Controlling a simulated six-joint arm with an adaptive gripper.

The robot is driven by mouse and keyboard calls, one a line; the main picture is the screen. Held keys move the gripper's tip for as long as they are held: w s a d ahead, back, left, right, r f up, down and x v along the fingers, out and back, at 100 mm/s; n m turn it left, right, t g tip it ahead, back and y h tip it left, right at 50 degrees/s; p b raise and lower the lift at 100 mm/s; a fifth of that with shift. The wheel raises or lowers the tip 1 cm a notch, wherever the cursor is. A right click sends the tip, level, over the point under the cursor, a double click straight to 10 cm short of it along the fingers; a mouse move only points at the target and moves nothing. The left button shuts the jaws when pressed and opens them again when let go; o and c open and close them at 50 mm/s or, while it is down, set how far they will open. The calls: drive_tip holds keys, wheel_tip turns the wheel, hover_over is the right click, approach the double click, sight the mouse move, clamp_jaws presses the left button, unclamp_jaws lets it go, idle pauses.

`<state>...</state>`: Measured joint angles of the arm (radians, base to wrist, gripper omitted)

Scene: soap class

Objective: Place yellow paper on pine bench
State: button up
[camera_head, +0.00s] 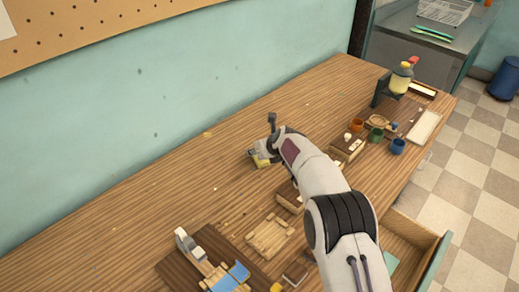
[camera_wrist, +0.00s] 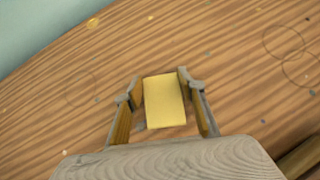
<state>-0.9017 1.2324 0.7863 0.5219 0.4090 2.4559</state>
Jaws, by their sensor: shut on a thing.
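The yellow paper (camera_wrist: 164,101) is a small pale yellow rectangle between the two fingers of my gripper (camera_wrist: 158,88) in the wrist view. The fingers hold it from both sides. In the head view my gripper (camera_head: 258,155) is low over the middle of the pine bench (camera_head: 180,195), and a bit of the yellow paper (camera_head: 262,163) shows there. The bench has striped brown grain. I cannot tell whether the paper touches the bench.
Wooden trays and a blue-topped piece (camera_head: 230,278) are at the front. Cups, including a blue one (camera_head: 398,146), and a yellow bottle (camera_head: 401,78) stand at the right end. An open drawer (camera_head: 415,247) juts out lower right. The bench left of my gripper is mostly clear.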

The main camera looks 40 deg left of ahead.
drive_tip(key=o, duration=0.8)
drive_tip(key=shift+r, duration=0.2)
drive_tip(key=shift+s+d+r, duration=0.1)
drive_tip(key=shift+d+r, duration=0.1)
drive_tip(key=shift+r, duration=0.05)
drive_tip(key=shift+v, duration=5.6)
